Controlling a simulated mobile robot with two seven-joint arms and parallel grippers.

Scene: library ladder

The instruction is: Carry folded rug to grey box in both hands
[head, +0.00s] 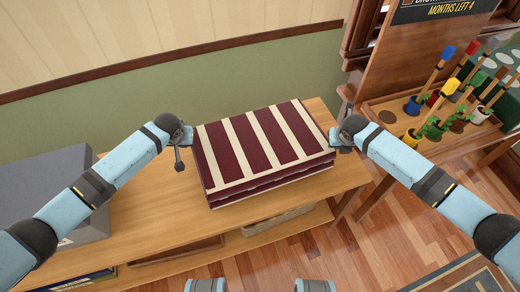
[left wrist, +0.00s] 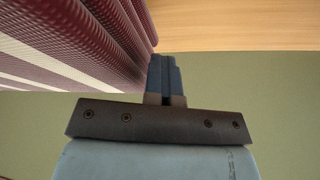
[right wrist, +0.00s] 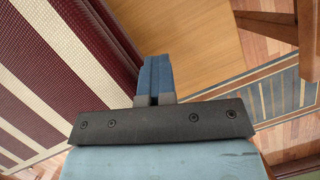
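The folded rug (head: 265,150), dark red with cream stripes, lies flat on the wooden table; its layers show along the front edge. My left gripper (head: 188,138) is at its left side and my right gripper (head: 335,138) at its right side. In the left wrist view the fingers (left wrist: 165,78) are together, close against the rug (left wrist: 85,45). In the right wrist view the fingers (right wrist: 155,78) are also together, beside the rug (right wrist: 60,75). No rug shows between either pair of fingers. The grey box (head: 45,180) stands at the table's left, partly behind my left arm.
The wooden table (head: 145,225) has bare room between box and rug. A lower shelf holds a basket (head: 278,220) and books (head: 80,282). A planter rack with several pots (head: 435,125) and a sign stands at right. A green wall (head: 200,85) is behind.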

